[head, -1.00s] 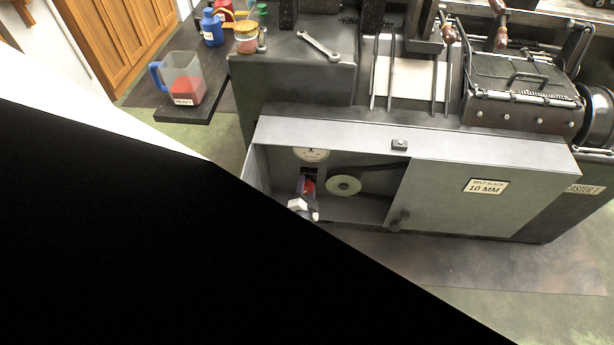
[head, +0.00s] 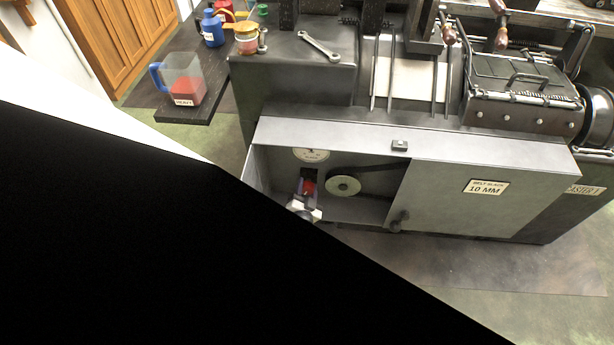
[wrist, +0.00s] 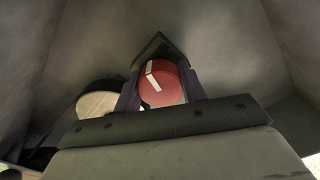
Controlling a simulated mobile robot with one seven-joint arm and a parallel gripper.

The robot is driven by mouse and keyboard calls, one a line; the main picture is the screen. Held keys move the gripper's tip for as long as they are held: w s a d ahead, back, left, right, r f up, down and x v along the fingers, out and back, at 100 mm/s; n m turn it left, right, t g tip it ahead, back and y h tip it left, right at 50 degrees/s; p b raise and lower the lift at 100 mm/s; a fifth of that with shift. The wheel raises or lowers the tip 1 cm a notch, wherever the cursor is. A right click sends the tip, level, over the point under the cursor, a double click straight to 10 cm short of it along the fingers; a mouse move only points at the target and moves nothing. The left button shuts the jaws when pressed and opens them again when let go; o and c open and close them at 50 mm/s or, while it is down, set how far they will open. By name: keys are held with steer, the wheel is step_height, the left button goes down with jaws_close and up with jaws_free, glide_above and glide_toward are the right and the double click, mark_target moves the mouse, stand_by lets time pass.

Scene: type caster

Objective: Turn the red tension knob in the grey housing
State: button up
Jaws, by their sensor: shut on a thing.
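The red tension knob (wrist: 165,88) has a white stripe, which points up and slightly left in the wrist view. It also shows as a small red patch (head: 309,186) in the head view, inside the open left part of the grey belt case (head: 330,133). My gripper (wrist: 162,80) is shut on the knob, with one dark finger on each side of it. In the head view, my gripper (head: 307,190) reaches into the case from below. A dark pointed frame (wrist: 158,42) stands behind the knob. The knob's lower part is hidden by my gripper body.
A pale pulley (head: 343,186) with a dark belt is close to the right of my gripper. A round dial (head: 311,155) is just above. A grey cover panel (head: 440,190) with a dark knob closes the case's right part. A jug (head: 184,80) stands on the shelf behind.

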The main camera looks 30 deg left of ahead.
steer(key=shift+r, duration=0.1)
steer(key=o, duration=1)
steer(key=shift+c, duration=0.2)
steer(key=p+v, duration=0.4)
steer(key=v, duration=0.9)
steer(key=shift+s+d, duration=0.2)
steer(key=shift+s, duration=0.15)
